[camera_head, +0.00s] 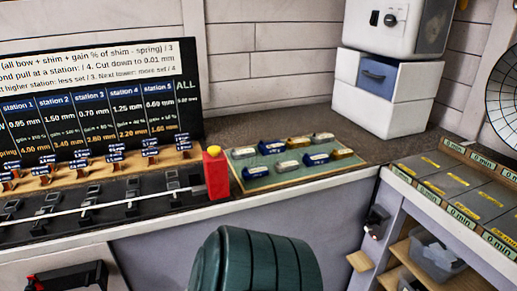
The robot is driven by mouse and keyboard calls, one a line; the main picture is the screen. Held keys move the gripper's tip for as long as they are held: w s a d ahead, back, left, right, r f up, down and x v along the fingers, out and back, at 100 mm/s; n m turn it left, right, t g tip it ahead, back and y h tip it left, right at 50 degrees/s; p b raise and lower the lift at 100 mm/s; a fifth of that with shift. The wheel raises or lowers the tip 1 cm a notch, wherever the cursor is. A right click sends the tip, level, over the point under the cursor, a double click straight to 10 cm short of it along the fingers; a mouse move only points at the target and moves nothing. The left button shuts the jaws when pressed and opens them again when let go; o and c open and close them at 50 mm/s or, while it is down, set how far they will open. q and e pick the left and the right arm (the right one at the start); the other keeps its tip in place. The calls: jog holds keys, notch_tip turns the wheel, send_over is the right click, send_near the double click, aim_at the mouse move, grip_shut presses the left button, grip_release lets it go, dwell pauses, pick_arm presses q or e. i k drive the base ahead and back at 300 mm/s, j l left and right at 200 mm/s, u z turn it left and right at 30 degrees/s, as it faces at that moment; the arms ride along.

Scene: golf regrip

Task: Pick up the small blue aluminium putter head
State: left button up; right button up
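Several putter heads lie in two rows on a green mat (262,183) on the bench. I cannot tell which is the smaller or of which metal each is made. Grey, cream and gold heads lie beside them, such as the gold head (343,153) at the right end. Neither of my grippers can be made out in this view.
A red block with a yellow top (216,172) stands just left of the mat. A station board (90,100) and a long rail are further left. White boxes (375,105) stand behind right. A dark green ribbed drum (255,262) is in front of the bench.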

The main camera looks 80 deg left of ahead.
aim_at(248, 173)
jog(key=u, duration=2.7)
